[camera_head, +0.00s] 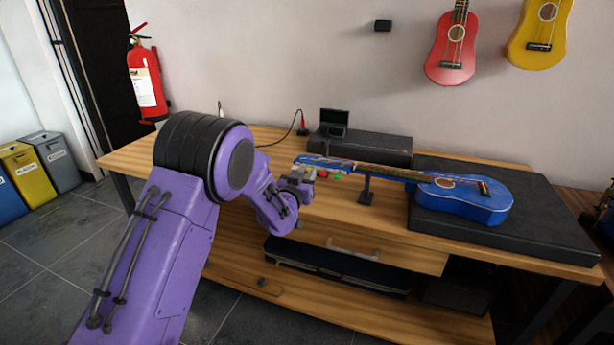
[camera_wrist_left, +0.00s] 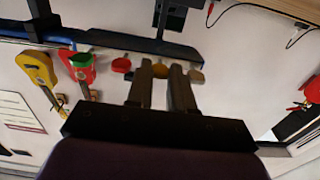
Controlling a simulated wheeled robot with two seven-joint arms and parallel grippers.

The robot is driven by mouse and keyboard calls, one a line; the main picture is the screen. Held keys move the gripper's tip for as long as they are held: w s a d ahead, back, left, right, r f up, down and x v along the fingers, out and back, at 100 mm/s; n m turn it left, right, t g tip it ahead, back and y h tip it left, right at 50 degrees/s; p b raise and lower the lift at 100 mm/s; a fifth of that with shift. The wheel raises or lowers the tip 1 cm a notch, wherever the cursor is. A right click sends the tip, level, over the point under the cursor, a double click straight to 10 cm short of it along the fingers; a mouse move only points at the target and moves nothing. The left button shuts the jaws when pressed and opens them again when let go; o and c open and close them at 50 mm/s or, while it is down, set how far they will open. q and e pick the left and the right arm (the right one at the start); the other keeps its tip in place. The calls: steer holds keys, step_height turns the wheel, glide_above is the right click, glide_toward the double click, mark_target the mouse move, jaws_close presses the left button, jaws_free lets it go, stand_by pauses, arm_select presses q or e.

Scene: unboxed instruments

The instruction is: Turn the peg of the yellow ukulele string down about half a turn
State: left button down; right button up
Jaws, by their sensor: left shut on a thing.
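The blue ukulele (camera_head: 462,205) lies with its body on a black mat. Its neck runs left over a small dark stand (camera_head: 366,189), and its headstock (camera_wrist_left: 140,43) crosses the top of the left wrist view. My left gripper (camera_head: 305,174) is at the headstock, shut on the yellow peg (camera_wrist_left: 160,71), which shows between the two dark fingers. A red peg (camera_wrist_left: 121,65) and a green peg (camera_wrist_left: 80,61) are to the left of the fingers; an orange-brown peg (camera_wrist_left: 196,76) is just right. The gripper partly hides the headstock in the head view. My right gripper is not in view.
The wooden workbench (camera_head: 240,215) holds the black mat (camera_head: 550,220) and a dark case with a small screen device (camera_head: 333,122) behind the neck. A thin cable lies at the back. Red (camera_head: 450,50) and yellow ukuleles hang on the wall. The bench is clear at far left.

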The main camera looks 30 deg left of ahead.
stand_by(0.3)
arm_select(q)
steer(key=c, duration=1.3)
jaws_free()
steer(key=shift+o, duration=0.2)
steer(key=v, duration=1)
steer(key=shift+s+b, duration=0.3)
steer(key=shift+b, duration=0.1)
steer(key=s+d+f+n+g+p, duration=0.2)
steer(key=s+d+f+g, duration=0.15)
steer(key=s+f, duration=0.6)
steer(key=s+d+f+n+g+p, duration=0.2)
steer(key=s+f+g, duration=0.4)
steer(key=f, duration=0.6)
steer(key=s+d+f+g+p, duration=0.1)
steer(key=s+f, duration=0.3)
steer(key=s, duration=0.5)
steer(key=s+d+f+g+h+p, duration=0.1)
steer(key=s+d+f+g+p, duration=0.1)
steer(key=s, duration=0.8)
steer(key=shift+s+d+f+g, duration=0.3)
steer(key=shift+d+f+g, duration=0.15)
steer(key=shift+f+g, duration=0.45)
